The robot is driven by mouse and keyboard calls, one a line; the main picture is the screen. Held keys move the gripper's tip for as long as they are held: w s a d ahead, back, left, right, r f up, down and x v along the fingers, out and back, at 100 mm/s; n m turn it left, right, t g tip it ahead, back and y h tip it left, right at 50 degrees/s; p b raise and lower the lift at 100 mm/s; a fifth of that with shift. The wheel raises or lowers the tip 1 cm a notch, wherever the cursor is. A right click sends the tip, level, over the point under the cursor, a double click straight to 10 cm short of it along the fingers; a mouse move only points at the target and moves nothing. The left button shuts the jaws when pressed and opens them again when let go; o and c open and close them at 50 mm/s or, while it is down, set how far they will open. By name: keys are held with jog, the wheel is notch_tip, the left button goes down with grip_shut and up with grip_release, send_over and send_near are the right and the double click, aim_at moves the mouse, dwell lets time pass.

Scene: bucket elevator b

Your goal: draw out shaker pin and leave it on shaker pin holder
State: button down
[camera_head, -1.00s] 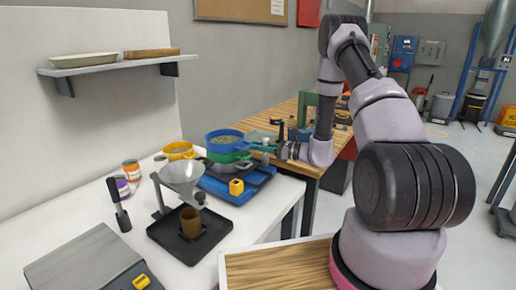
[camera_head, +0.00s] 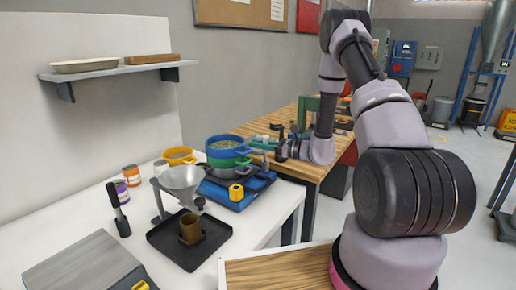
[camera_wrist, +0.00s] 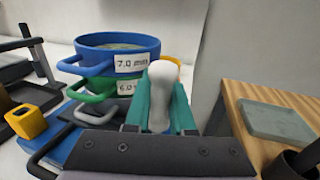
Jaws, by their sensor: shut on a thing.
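My gripper (camera_wrist: 160,108) has teal fingers and is shut on a pale, round-headed piece, which I take to be the shaker pin (camera_wrist: 162,85). Its lower end is hidden behind the gripper body. In the head view my gripper (camera_head: 263,144) is just right of the sieve stack, near the wooden bench. The stack has a blue sieve (camera_head: 223,143) over a green one (camera_head: 229,157), on a blue shaker base (camera_head: 228,195). In the wrist view the blue sieve (camera_wrist: 118,50) is beyond the fingers to the left. I cannot identify the shaker pin holder.
A yellow cube-like part (camera_head: 236,192) is at the shaker's front. A funnel (camera_head: 181,178) stands over a black tray (camera_head: 188,240) nearer me. A grey-green tray (camera_wrist: 275,122) lies on the wooden bench (camera_wrist: 240,95) at right. A shelf (camera_head: 118,74) is on the wall.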

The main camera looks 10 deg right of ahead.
jog(key=shift+r, duration=1.55)
notch_tip(320, 180, up, 4)
dwell(0.3)
